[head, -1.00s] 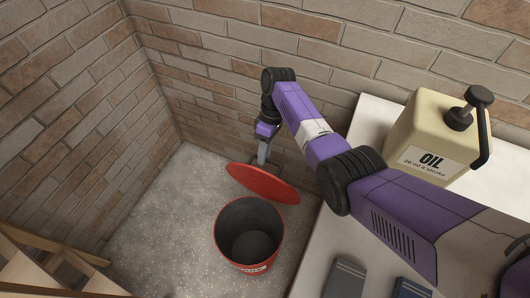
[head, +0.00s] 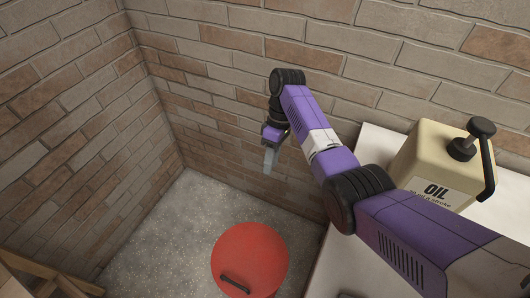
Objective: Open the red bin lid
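The red bin lid (head: 250,253) lies flat over the top of the bin on the floor, at the bottom middle of the head view. Its dark handle (head: 235,284) is on the near side. The lid hides the bin's opening, and the bin's body is hardly visible below it. My gripper (head: 269,160) is in the air above and behind the lid, pointing down and apart from it, with nothing seen in it. Its fingers overlap from this angle, so I cannot tell whether they are open.
A white countertop (head: 340,243) on the right carries a beige oil can (head: 425,160) with a black pump; my arm passes over it. Brick walls (head: 215,95) form a corner behind and left. A wooden frame (head: 45,283) stands bottom left. Grey floor (head: 165,240) left of the bin is clear.

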